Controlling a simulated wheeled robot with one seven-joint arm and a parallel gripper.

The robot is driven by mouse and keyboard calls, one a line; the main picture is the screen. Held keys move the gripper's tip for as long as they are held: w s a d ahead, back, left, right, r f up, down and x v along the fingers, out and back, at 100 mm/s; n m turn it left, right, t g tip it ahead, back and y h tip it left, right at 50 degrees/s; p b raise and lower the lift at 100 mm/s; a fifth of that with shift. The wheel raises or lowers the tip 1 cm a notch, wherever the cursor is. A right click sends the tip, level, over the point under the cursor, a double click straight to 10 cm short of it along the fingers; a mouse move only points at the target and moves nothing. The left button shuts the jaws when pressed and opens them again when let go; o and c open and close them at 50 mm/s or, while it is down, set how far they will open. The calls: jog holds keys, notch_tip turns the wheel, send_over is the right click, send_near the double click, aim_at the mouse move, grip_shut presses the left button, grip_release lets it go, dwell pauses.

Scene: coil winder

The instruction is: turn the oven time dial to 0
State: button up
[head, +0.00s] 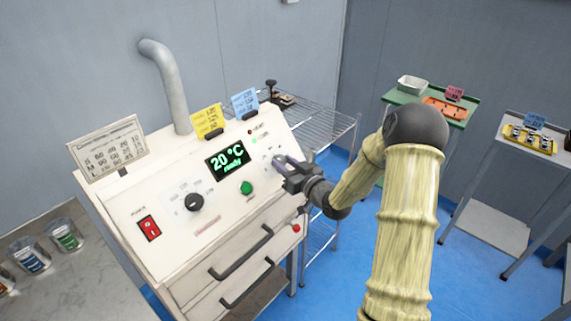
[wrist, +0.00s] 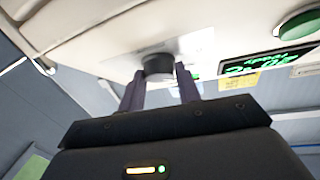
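The oven's sloped white control panel (head: 150,195) stands at centre left in the head view. The time dial on its right part is mostly hidden there behind my gripper (head: 283,164). The wrist view shows it as a dark round knob (wrist: 158,66) on a pale plate. My gripper's two dark fingers (wrist: 160,75) reach the panel, one on each side of the knob, with their tips very close to it. I cannot tell whether they touch it or grip it. The dial's pointer and setting cannot be read.
A black temperature knob (head: 194,203), a red power switch (head: 149,228), a green button (head: 246,188) and a display (head: 228,160) reading 20 °C, ready, share the panel. Yellow (head: 207,120) and blue (head: 245,103) cards stand along its top. A wire rack (head: 318,125) is behind.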

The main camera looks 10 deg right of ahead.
jog(key=shift+c, duration=1.4)
jog(key=shift+d+f+n+y+b, duration=0.1)
jog(key=shift+n+y+b, duration=0.2)
jog(key=shift+n+b, duration=0.15)
jog(key=n+g+y+b, duration=0.1)
jog(key=n+y+b, duration=0.1)
jog(key=n, duration=0.1)
jog(key=shift+w+d+f, duration=0.1)
jog(key=shift+d, duration=0.05)
jog(key=n+g+y+b, duration=0.1)
jog(key=n+g, duration=0.1)
jog(key=n, duration=0.1)
jog(key=shift+d+n+y+b, duration=0.1)
jog(key=shift+n+y+b, duration=0.25)
jog(key=shift+y, duration=0.05)
jog(key=shift+w+d+r+n+g+y+b, duration=0.15)
jog(key=shift+n+g+y, duration=0.25)
jog(key=shift+n, duration=0.45)
jog(key=shift+a+n+g+y+b, duration=0.1)
jog(key=shift+n+g+y, duration=0.1)
jog(key=shift+n+g, duration=0.5)
jog(key=shift+w+d+r+n+g+y+b, duration=0.15)
jog(key=shift+n+g+y, duration=0.2)
jog(key=shift+n, duration=0.6)
jog(key=shift+s+a+f, duration=0.1)
jog(key=o, duration=1)
jog(key=shift+c, duration=0.2)
